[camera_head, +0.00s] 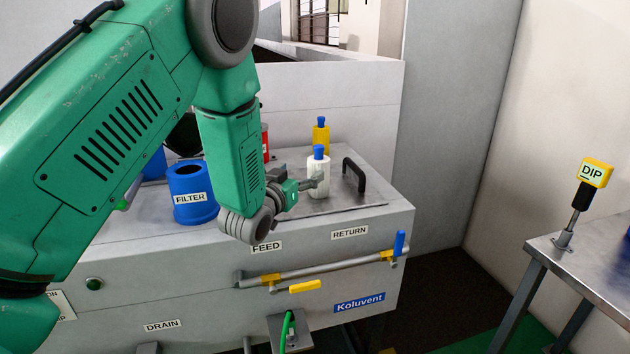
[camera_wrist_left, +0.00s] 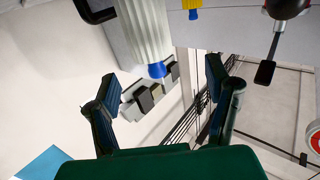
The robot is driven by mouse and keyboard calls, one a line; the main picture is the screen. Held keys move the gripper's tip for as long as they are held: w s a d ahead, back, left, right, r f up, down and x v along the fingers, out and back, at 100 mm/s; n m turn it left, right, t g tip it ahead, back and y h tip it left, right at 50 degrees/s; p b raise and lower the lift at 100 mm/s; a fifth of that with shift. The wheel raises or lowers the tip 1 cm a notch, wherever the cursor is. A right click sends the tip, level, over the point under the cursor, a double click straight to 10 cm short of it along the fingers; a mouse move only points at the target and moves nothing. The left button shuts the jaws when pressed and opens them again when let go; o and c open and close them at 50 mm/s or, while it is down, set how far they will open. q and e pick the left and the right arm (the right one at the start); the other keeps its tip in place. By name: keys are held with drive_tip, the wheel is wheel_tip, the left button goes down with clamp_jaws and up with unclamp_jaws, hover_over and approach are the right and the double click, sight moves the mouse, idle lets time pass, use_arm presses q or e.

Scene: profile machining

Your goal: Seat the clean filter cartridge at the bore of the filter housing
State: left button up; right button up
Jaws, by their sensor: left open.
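The clean filter cartridge (camera_head: 319,181), white with a blue knob, stands upright on the cabinet top in the head view. It also shows, pleated, beyond the fingers in the left wrist view (camera_wrist_left: 148,35). My left gripper (camera_head: 312,182) is beside the cartridge, its fingers overlapping it in the head view. In the left wrist view the fingers (camera_wrist_left: 170,72) are spread apart with nothing held between them. The filter housing (camera_head: 192,205), a blue cylinder labelled FILTER with an open dark bore, stands to the left of the cartridge. My right gripper is not in view.
A yellow cartridge (camera_head: 321,138) with a blue knob stands behind the white one. A black handle (camera_head: 354,174) rises to its right on a metal plate. A red item (camera_head: 265,142) is partly hidden behind my arm. Pipes with a blue-ended lever (camera_head: 399,243) run along the cabinet front.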

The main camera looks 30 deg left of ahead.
sight(315, 163)
use_arm(q)
drive_tip(key=w, duration=0.2)
drive_tip(key=shift+w+d+r, duration=0.1)
drive_tip(key=shift+w+d, duration=0.1)
drive_tip(key=shift+w, duration=0.1)
drive_tip(key=shift+w+d+r, duration=0.15)
drive_tip(key=shift+w+d, duration=0.15)
drive_tip(key=shift+w, duration=0.2)
drive_tip(key=w, duration=0.2)
drive_tip(key=w+a+b, duration=0.1)
drive_tip(key=w, duration=0.1)
drive_tip(key=shift+w, duration=0.2)
drive_tip(key=shift+w+a, duration=0.2)
drive_tip(key=shift+a, duration=0.1)
drive_tip(key=shift+d, duration=0.35)
drive_tip(key=c, duration=1.4)
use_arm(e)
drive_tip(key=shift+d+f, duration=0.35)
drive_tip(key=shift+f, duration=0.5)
